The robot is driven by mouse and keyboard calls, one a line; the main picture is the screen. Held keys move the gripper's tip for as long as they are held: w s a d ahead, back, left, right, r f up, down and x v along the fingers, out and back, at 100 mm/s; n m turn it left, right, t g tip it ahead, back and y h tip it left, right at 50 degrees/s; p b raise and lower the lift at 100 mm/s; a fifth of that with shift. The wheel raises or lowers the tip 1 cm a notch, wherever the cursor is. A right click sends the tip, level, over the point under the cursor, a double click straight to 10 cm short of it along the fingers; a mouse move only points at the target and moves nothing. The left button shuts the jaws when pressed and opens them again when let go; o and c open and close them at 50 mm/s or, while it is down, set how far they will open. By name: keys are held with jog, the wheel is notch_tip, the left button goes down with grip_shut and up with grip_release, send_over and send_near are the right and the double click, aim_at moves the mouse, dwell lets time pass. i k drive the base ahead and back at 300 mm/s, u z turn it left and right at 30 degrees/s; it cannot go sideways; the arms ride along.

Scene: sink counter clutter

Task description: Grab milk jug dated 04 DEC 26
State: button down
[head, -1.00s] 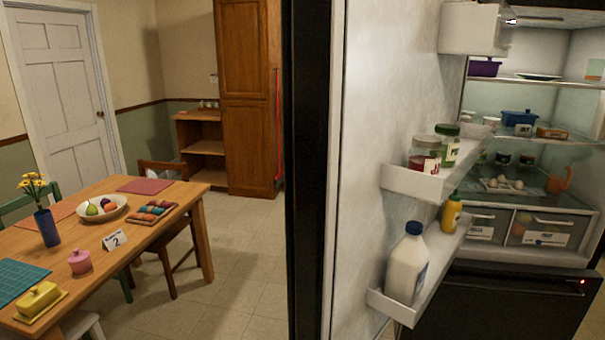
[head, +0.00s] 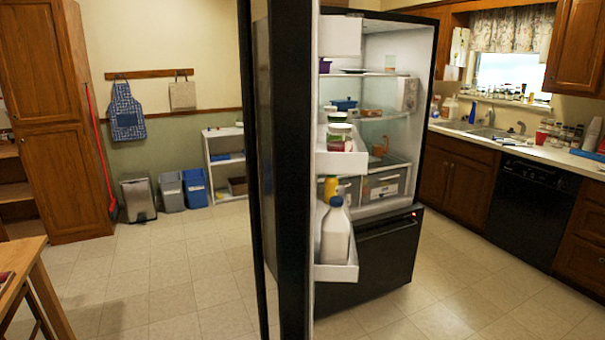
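A white milk jug (head: 335,234) with a dark blue cap stands upright in the lower door shelf (head: 337,272) of the open fridge. No date can be read on it from here. A yellow bottle (head: 331,188) stands behind it on the same shelf. The fridge door (head: 297,170) is swung open, its dark edge toward me, with the inner shelves facing right. My gripper is not in view.
Jars (head: 340,136) stand in the upper door shelf. A wooden table corner (head: 25,270) is at lower left. The sink counter (head: 520,147) and black dishwasher (head: 533,207) are at right. Tile floor (head: 440,285) is clear before the fridge.

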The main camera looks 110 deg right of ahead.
aim_at(335, 233)
jog(key=u, duration=6)
jog(key=i, duration=1.1)
jog(key=u, duration=2.6)
